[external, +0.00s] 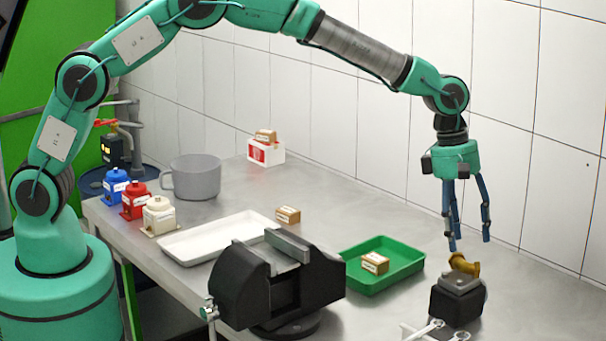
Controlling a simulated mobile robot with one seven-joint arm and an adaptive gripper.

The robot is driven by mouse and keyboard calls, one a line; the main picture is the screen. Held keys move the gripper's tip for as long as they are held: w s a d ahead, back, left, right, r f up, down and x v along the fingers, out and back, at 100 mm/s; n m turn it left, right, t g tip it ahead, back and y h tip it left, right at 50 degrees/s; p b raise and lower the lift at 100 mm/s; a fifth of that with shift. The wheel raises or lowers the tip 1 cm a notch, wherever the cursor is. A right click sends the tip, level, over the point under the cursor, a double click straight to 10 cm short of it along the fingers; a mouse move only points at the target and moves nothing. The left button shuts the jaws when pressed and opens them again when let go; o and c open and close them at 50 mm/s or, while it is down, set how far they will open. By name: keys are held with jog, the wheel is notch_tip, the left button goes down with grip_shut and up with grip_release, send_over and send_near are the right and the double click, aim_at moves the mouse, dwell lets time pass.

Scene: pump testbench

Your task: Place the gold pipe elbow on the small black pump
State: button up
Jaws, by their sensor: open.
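The gold pipe elbow (463,265) rests on the grey top of a small black block-shaped body (455,306), which looks like the small black pump. It stands at the right front of the table. The elbow appears to touch the pump's top, but I cannot tell whether it is seated exactly. My gripper (468,244) hangs straight down above the elbow with its blue fingers spread. It is open, holds nothing, and appears just above or around the elbow's upper end.
A black vise (275,285) stands left of the pump. A green tray (408,268) with a small brown box (375,262) lies behind it. A white tray (205,240), grey pot (195,177) and several coloured pumps are further left. Wrenches (437,330) lie at the front edge.

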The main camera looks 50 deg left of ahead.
jog(key=shift+a+r, duration=0.1)
jog(key=shift+r, duration=0.45)
